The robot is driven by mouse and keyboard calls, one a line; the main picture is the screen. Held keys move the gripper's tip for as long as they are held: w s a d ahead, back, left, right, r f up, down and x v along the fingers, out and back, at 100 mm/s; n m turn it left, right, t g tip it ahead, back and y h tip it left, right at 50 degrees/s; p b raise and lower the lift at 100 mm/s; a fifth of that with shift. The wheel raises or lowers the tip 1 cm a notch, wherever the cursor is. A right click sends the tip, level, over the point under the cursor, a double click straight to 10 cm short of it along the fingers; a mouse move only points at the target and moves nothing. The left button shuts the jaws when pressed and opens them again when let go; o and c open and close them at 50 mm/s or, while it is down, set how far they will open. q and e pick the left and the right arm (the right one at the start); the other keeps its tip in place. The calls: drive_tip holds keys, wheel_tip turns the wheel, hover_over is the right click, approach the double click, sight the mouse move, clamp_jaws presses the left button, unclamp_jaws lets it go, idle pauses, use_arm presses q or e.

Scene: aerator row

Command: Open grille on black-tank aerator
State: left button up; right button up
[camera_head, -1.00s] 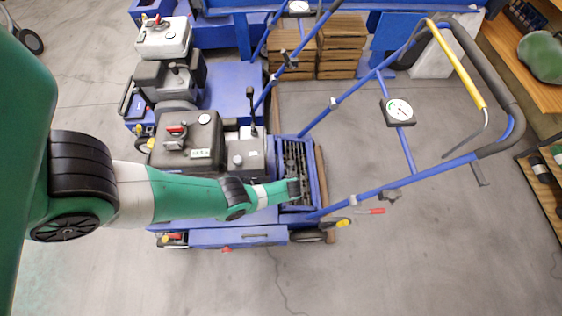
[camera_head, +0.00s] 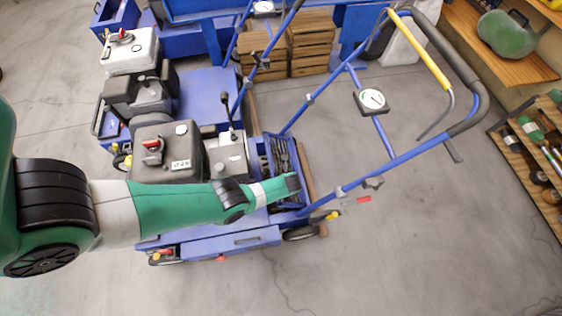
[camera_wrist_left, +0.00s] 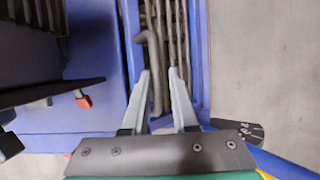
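The black-tank aerator is the nearer blue machine, with its black tank (camera_head: 165,150) on top. Its grille (camera_head: 283,155) is at the right end of the body, a blue frame with dark bars. In the left wrist view the grille bars (camera_wrist_left: 178,30) run up from between my fingers, and a grey hooked rod (camera_wrist_left: 154,62) lies along their left side. My left gripper (camera_wrist_left: 161,76) is open, its two fingertips apart, with the rod's lower part showing between them. I cannot tell whether they touch it. In the head view my left wrist hides part of the grille. My right gripper is not in view.
The near machine's blue handlebar (camera_head: 385,140) with a gauge (camera_head: 372,100) rises to the right. Wooden crates (camera_head: 312,45) are at the back, shelves (camera_head: 530,160) at the right. The front floor is clear.

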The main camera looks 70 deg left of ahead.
use_arm(q)
drive_tip(key=shift+o, duration=1.3)
drive_tip(key=shift+w+d, duration=0.15)
drive_tip(key=shift+w, duration=0.2)
drive_tip(key=shift+s, duration=0.3)
drive_tip(key=w+p+v, duration=0.1)
drive_tip(key=p+v, duration=1)
drive_tip(key=shift+s+r+p, duration=0.3)
drive_tip(key=shift+s, duration=0.2)
drive_tip(key=shift+d, duration=0.1)
